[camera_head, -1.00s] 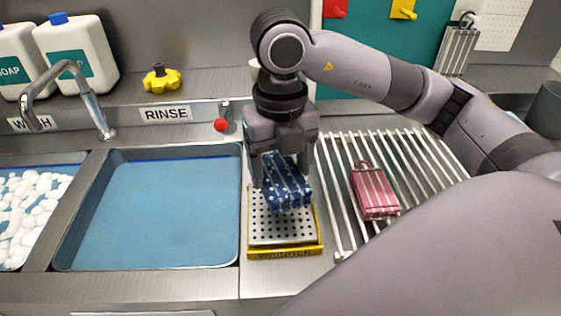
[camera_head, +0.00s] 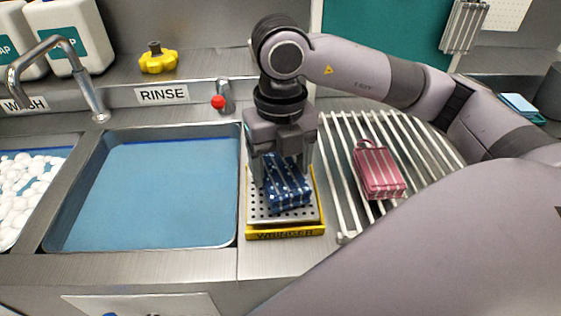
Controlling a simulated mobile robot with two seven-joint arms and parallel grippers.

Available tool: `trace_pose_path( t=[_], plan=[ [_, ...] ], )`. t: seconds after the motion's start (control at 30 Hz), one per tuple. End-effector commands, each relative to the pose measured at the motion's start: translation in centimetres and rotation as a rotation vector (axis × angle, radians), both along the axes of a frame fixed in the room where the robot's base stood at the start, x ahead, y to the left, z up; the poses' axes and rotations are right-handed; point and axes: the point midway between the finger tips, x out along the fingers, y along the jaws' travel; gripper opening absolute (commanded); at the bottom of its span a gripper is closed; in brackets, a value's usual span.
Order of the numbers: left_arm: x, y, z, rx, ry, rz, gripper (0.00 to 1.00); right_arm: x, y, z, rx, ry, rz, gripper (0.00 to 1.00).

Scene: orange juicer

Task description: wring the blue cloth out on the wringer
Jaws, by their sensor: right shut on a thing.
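The blue cloth (camera_head: 289,193) is dark blue with pale stripes and folded into a thick block. My right gripper (camera_head: 281,172) points down from above and is shut on its upper part. The cloth is over the wringer (camera_head: 285,235), a perforated metal plate in a yellow frame with a label on its front. The cloth's lower end appears at or very near the plate; I cannot tell if it presses on it. The cloth hides part of the plate. My left gripper is not in view.
A rinse basin (camera_head: 150,200) with blue water lies left of the wringer. A white rack (camera_head: 344,190) holding a pink striped cloth (camera_head: 379,170) is at the right.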

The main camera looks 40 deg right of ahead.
Motion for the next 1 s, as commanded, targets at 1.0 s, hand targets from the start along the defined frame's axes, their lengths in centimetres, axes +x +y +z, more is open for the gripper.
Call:
trace_pose_path(
  t=[1.0],
  plan=[
    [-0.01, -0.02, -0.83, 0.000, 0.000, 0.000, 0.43, 0.00, 0.01, -0.86, 0.000, 0.000, 0.000, 0.47]
  ],
)
